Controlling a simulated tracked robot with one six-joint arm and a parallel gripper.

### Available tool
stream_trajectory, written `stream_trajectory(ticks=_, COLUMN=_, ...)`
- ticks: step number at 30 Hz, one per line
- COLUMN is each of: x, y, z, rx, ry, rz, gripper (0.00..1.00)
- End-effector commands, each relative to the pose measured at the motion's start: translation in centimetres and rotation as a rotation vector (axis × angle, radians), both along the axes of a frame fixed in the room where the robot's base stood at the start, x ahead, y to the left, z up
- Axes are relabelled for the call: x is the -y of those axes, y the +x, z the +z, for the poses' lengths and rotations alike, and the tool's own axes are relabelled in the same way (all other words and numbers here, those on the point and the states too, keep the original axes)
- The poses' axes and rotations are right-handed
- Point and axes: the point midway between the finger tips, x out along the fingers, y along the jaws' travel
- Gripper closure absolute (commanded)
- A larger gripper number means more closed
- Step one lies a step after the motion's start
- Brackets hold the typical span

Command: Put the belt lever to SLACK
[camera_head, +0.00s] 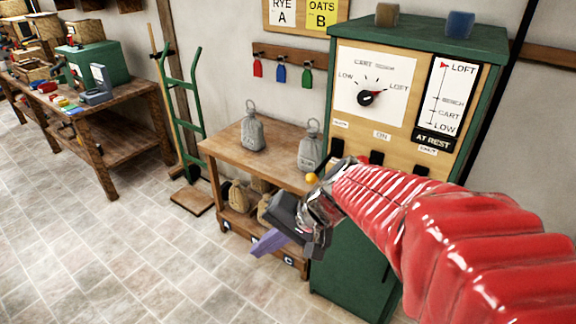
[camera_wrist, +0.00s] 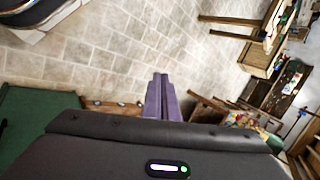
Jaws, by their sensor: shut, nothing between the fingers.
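I cannot make out for sure which part is the belt lever. A small orange ball (camera_head: 312,178), perhaps a lever knob, shows just beside my wrist, and whatever it sits on is hidden. The green cabinet (camera_head: 490,75) carries a dial, a gauge and a row of black parts under small labels; the middle label reads ON and the others are too small to read. My gripper (camera_head: 262,246) has purple fingers pressed together and empty, in front of the low bench. The fingers also show in the wrist view (camera_wrist: 160,88), over floor. My red arm hides the cabinet's lower front.
A low wooden bench (camera_head: 220,146) bears two grey weights (camera_head: 251,132) (camera_head: 310,150), with sacks on its lower shelf. A green hand truck (camera_head: 192,110) stands left of it. A workbench (camera_head: 128,92) is at the far left. The tiled floor (camera_head: 90,240) is clear at front left.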

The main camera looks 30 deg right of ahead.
Motion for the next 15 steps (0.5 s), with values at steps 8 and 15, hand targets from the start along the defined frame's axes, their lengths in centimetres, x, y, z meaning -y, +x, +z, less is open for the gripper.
stream_trajectory(ticks=8, x=-1.5, y=-4.8, z=1.1, rx=0.055, ry=-0.334, rz=0.260, gripper=1.00)
stream_trajectory(ticks=15, x=-0.7, y=-7.4, z=3.0, rx=0.152, ry=-0.621, rz=0.427, gripper=1.00)
